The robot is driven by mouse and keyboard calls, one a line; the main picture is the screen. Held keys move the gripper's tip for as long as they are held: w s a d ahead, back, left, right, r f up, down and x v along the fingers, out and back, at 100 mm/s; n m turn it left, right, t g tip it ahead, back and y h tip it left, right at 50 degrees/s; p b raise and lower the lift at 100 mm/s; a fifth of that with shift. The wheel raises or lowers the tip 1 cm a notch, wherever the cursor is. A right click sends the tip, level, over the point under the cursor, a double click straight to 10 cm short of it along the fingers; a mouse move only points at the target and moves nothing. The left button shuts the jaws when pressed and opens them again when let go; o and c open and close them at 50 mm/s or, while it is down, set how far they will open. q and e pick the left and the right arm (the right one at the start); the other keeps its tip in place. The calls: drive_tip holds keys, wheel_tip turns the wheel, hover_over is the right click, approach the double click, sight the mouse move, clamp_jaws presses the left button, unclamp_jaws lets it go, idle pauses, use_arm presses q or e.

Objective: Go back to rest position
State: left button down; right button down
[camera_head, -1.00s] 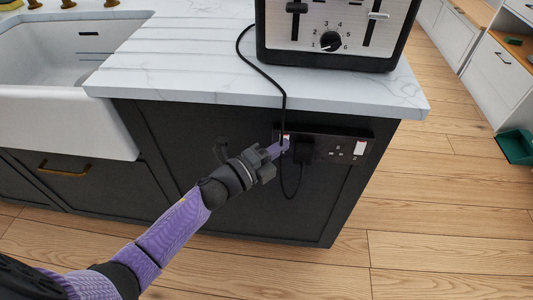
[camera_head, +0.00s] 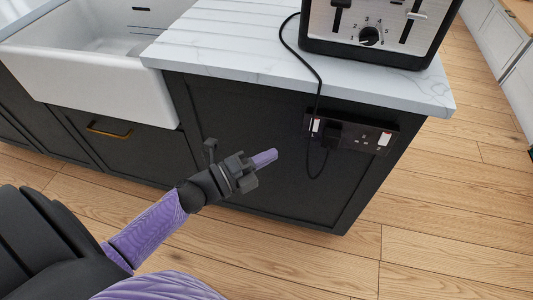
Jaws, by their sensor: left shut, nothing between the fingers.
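My left gripper (camera_head: 268,157) is shut and empty, in front of the dark cabinet side, to the left of the socket panel and apart from it. The dark socket panel (camera_head: 362,133) is fixed on the cabinet side below the worktop. A black plug (camera_head: 334,132) sits in its left socket, with a white switch (camera_head: 315,125) beside it. A black cord (camera_head: 317,84) runs from the plug up over the worktop edge to the toaster (camera_head: 375,32). My right gripper is not in view.
The white marble worktop (camera_head: 240,50) juts out above my left arm. A white sink (camera_head: 90,75) is at the left, over a cabinet with a brass handle (camera_head: 108,131). The wooden floor (camera_head: 450,205) at the right is clear.

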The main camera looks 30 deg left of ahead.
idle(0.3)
use_arm(q)
drive_tip(key=s+a+f+n+g+y+p, duration=0.1)
drive_tip(key=s+a+f+n+g+y, duration=0.2)
drive_tip(key=f, duration=0.4)
drive_tip(key=s+f+n+y, duration=0.2)
drive_tip(key=s+f+n, duration=0.1)
drive_tip(key=f+n, duration=0.25)
drive_tip(key=s+a+f+n+g+y+p, duration=0.1)
drive_tip(key=s+a+f+n+g+y, duration=0.2)
drive_tip(key=f, duration=0.4)
drive_tip(key=s+d+f+n+g, duration=0.1)
drive_tip(key=s+f+n+g, duration=0.2)
drive_tip(key=s, duration=0.7)
drive_tip(key=s+d+f+n+g+y, duration=0.1)
drive_tip(key=s+f+n+g, duration=0.3)
drive_tip(key=s, duration=0.6)
drive_tip(key=s+d+f+n+g, duration=0.2)
drive_tip(key=s+f+n+g, duration=0.1)
drive_tip(key=s, duration=0.7)
drive_tip(key=shift+f+g+y+p, duration=0.4)
drive_tip(key=shift+f, duration=0.3)
drive_tip(key=shift+s, duration=0.1)
